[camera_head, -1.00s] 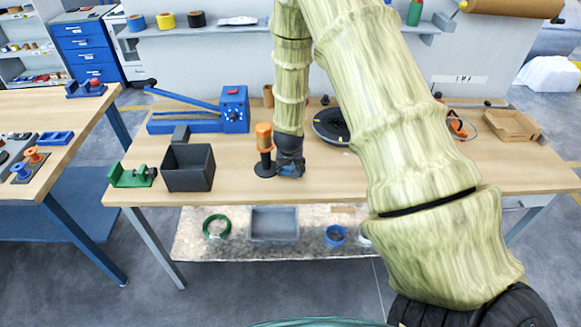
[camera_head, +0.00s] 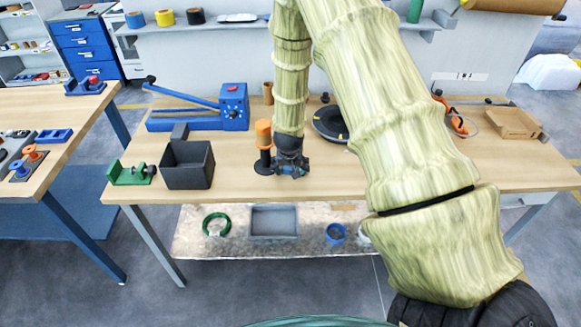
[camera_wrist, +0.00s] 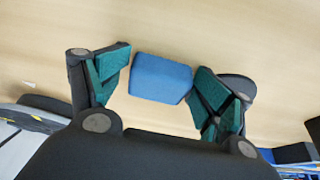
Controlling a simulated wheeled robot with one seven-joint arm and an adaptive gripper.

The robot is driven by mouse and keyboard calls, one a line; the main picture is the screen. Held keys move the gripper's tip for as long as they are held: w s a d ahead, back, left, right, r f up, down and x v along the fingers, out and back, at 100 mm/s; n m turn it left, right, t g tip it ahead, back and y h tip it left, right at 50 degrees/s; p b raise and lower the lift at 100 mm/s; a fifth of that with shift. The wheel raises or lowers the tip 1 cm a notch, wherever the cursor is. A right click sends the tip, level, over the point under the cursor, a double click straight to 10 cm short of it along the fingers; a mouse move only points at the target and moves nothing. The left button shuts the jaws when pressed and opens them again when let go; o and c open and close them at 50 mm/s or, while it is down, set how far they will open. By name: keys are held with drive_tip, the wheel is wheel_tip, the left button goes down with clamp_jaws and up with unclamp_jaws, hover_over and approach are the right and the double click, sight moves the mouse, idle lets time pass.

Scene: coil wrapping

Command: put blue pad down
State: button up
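The blue pad (camera_wrist: 161,78) lies on the wooden tabletop in the wrist view, between the two teal-lined fingers of my gripper (camera_wrist: 164,92). The fingers are spread. A narrow gap shows at the pad's left side; its right side is close to the other finger, and I cannot tell if they touch. In the head view my gripper (camera_head: 291,170) is low over the front middle of the table (camera_head: 235,188), beside the orange-and-black tool (camera_head: 264,150). The pad cannot be made out clearly there.
A dark open box (camera_head: 187,166) and a green fixture (camera_head: 131,174) stand to the left. A blue lever device (camera_head: 234,107) is behind. A black disc (camera_head: 331,125) lies behind my gripper to the right, and a cardboard tray (camera_head: 512,122) is far right.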

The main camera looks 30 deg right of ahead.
drive_tip(key=shift+r, duration=0.2)
idle(0.3)
drive_tip(key=shift+r, duration=0.4)
drive_tip(key=b+v, duration=0.2)
drive_tip(key=v, duration=0.3)
drive_tip(key=shift+s+b, duration=0.15)
drive_tip(key=shift+b, duration=0.25)
drive_tip(key=shift+b+v, duration=0.4)
drive_tip(key=shift+v, duration=2.4)
